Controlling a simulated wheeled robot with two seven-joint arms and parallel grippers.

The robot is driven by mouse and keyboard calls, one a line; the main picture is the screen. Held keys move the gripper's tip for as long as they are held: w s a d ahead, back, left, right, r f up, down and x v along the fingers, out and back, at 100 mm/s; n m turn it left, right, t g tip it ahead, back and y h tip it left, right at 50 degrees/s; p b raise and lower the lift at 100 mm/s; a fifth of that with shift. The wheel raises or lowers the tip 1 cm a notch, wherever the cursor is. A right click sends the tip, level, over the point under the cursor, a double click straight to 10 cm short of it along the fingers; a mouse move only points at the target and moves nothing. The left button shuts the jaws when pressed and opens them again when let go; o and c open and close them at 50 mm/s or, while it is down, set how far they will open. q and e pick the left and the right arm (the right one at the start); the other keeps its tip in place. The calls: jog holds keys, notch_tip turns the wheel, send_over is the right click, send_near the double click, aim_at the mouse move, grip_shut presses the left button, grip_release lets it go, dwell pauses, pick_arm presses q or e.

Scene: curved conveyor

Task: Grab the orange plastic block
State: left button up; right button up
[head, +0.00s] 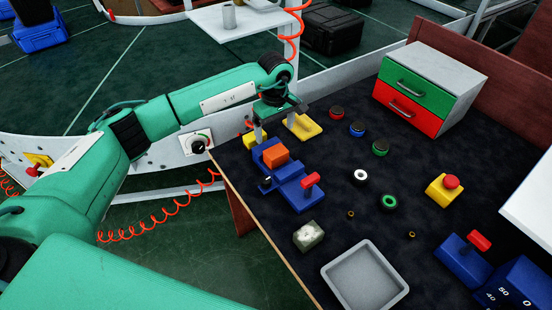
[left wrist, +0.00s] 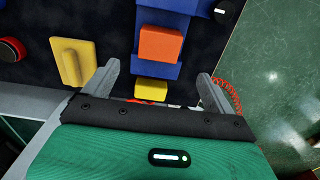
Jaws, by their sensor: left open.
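The orange plastic block (head: 276,156) sits on a blue fixture (head: 291,190) near the left edge of the dark table. It also shows in the left wrist view (left wrist: 161,44), upper middle, on the blue part. My left gripper (head: 275,129) is open and empty, just behind the block in the head view. In the left wrist view its fingers (left wrist: 158,74) are spread wider than the block, which lies ahead of their tips and not between them. My right gripper is not in view.
A yellow piece (head: 303,127) stands near the gripper, and a smaller yellow piece (left wrist: 150,89) lies between the fingers in the wrist view. A red-handled part (head: 311,181) rises from the fixture.

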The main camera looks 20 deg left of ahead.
aim_at(276, 151)
pick_arm(q)
notch_tip(276, 151, down, 5)
jog(key=shift+f+b, duration=0.1)
jog(key=shift+b, duration=0.6)
jog(key=f, duration=0.2)
jog(key=f+b, duration=0.1)
jog(key=f, duration=0.1)
jog(key=shift+s+d+f, duration=0.1)
jog(key=shift+d+f, duration=0.1)
jog(key=shift+f, duration=0.25)
jog(key=c, duration=1.1)
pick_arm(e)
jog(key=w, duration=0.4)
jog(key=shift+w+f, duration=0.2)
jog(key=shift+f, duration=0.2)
